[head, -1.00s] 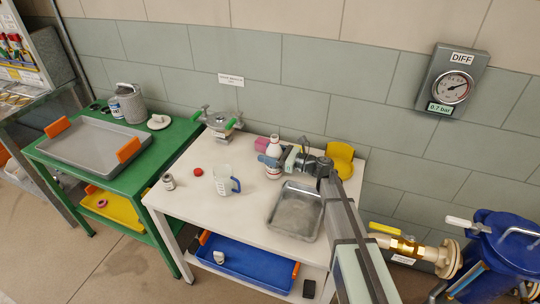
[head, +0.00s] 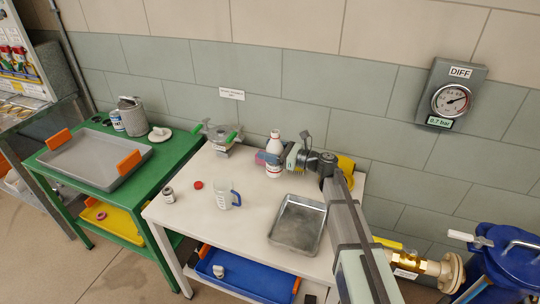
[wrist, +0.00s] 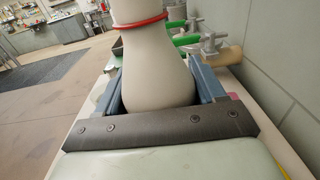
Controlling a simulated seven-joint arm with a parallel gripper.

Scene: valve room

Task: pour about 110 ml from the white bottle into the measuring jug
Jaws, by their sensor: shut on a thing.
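The white bottle (head: 274,143) has a label and red markings; it is upright at the back of the white table, apparently just above the tabletop. My gripper (head: 270,159) is shut around its body from the right. In the wrist view the bottle (wrist: 155,75) stands between both blue fingers (wrist: 160,92), with a red ring round its neck; its top is out of frame. The clear measuring jug (head: 223,196), with a blue handle, stands on the table left of and nearer than the bottle. Its contents are too small to tell.
A red cap (head: 198,185) and a small jar (head: 169,195) lie left of the jug. A metal tray (head: 297,224) is to its right. A valve with green handles (head: 222,137) is at the back. A yellow object (head: 346,168) is partly behind my arm.

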